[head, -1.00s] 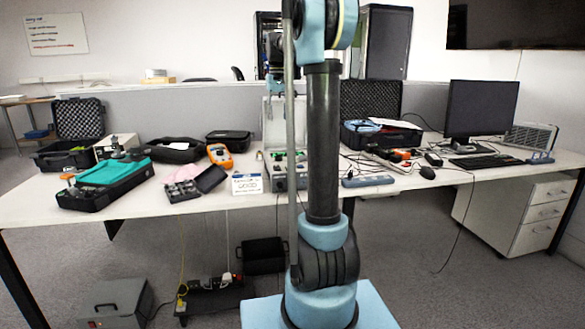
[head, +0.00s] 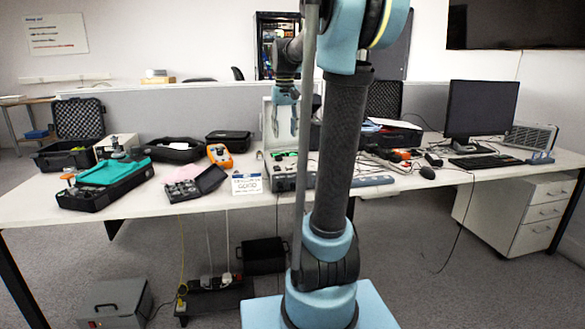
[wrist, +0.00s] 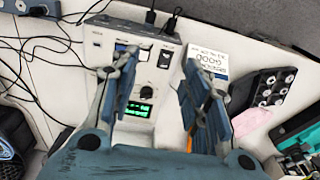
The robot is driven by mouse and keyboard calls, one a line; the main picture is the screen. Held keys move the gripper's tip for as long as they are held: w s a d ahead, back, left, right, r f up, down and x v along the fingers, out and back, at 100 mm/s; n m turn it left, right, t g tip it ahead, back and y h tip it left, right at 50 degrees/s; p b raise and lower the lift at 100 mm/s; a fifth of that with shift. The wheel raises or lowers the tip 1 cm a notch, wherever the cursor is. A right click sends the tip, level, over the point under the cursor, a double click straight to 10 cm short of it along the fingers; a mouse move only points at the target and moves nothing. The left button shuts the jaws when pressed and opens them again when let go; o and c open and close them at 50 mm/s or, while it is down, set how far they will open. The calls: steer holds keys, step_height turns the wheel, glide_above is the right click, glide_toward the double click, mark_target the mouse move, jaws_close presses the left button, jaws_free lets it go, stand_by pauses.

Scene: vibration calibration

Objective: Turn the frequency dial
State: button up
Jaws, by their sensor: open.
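The calibration unit (wrist: 150,75) is a pale box that shows in the wrist view with a lit green display (wrist: 146,92). A dark dial (wrist: 165,59) sits on its face, above and right of the display. My gripper (wrist: 160,62) is open and empty, its blue fingers either side of the dial in the picture; contact is not visible. In the head view my gripper (head: 284,122) points down over the unit (head: 283,180) on the table. The dial is too small to make out there.
A white card reading GOOD (wrist: 207,62) stands right of the unit in the wrist view. An open small-parts case (head: 194,184), an orange meter (head: 219,154) and a teal-topped case (head: 105,180) lie left on the table (head: 140,205). A power strip (head: 372,181) lies right.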

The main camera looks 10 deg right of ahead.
steer(key=s+f, duration=0.4)
steer(key=s, duration=0.3)
steer(key=s+f, duration=0.4)
steer(key=s, duration=0.4)
steer(key=shift+s+f+t, duration=0.2)
steer(key=shift+f+t, duration=0.1)
steer(key=shift+t, duration=0.1)
steer(key=s+f, duration=1.4)
steer(key=f, duration=0.1)
steer(key=shift+f+t, duration=0.2)
steer(key=shift+t, duration=0.2)
